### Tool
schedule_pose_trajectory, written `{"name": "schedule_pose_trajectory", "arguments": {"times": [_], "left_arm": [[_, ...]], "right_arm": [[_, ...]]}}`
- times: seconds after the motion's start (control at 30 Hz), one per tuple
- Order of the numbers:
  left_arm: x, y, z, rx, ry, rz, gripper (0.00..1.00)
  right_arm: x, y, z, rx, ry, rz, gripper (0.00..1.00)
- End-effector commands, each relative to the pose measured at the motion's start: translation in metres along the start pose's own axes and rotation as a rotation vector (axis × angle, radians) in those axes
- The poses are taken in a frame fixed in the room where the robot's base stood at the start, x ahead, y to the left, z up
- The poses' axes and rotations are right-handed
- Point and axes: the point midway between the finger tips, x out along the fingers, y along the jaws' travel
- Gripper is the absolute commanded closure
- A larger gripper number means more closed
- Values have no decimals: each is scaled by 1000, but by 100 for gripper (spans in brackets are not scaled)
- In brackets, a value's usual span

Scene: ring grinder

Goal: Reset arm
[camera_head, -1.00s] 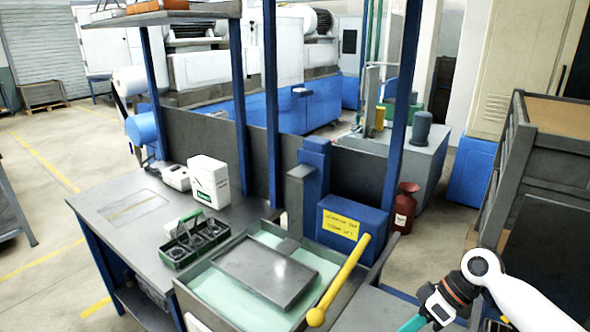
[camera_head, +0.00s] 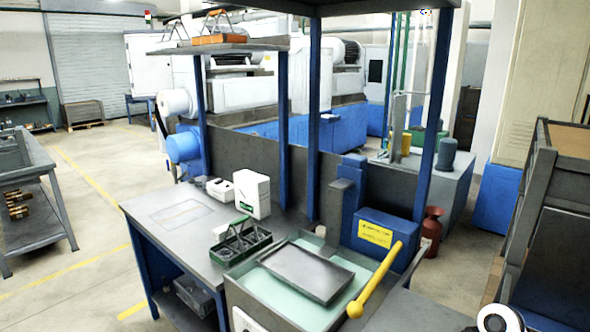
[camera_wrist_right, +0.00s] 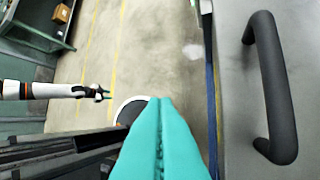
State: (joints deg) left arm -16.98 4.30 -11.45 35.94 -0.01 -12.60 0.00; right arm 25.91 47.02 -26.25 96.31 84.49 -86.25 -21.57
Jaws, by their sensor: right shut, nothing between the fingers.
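My right gripper (camera_wrist_right: 160,101) fills the lower middle of the right wrist view. Its two teal fingers are pressed together with nothing between them. It hangs over the floor, apart from the dark handle at the right. In the head view only a white round part of my right arm shows at the bottom right edge; its gripper is out of that picture. In the right wrist view another white and black arm comes in from the left, apparently my left arm, with its small left gripper (camera_wrist_right: 103,93) over the floor; its fingers are too small to judge.
A dark curved handle (camera_wrist_right: 270,90) on a grey panel stands close on the right in the wrist view. The head view shows the grinder table (camera_head: 175,215), a yellow-handled lever (camera_head: 376,281), a green-handled carrier (camera_head: 240,244), a white box (camera_head: 252,193) and a grey rack (camera_head: 560,190).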

Motion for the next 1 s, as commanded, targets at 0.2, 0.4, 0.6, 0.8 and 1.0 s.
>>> {"name": "schedule_pose_trajectory", "arguments": {"times": [0.2,0.4,0.6,0.8,1.0], "left_arm": [[0,-1,0,-1,0,-1,64],[0,0,-4,0,8,0,64],[0,2,-9,1,15,3,64],[0,3,-9,1,15,3,64],[0,3,-9,2,15,4,64]], "right_arm": [[46,23,-16,-14,43,-31,100],[93,56,-37,-8,62,-99,100],[127,101,-65,80,34,-240,100],[125,125,-93,223,0,-395,100],[110,138,-120,362,-12,-523,100]]}}
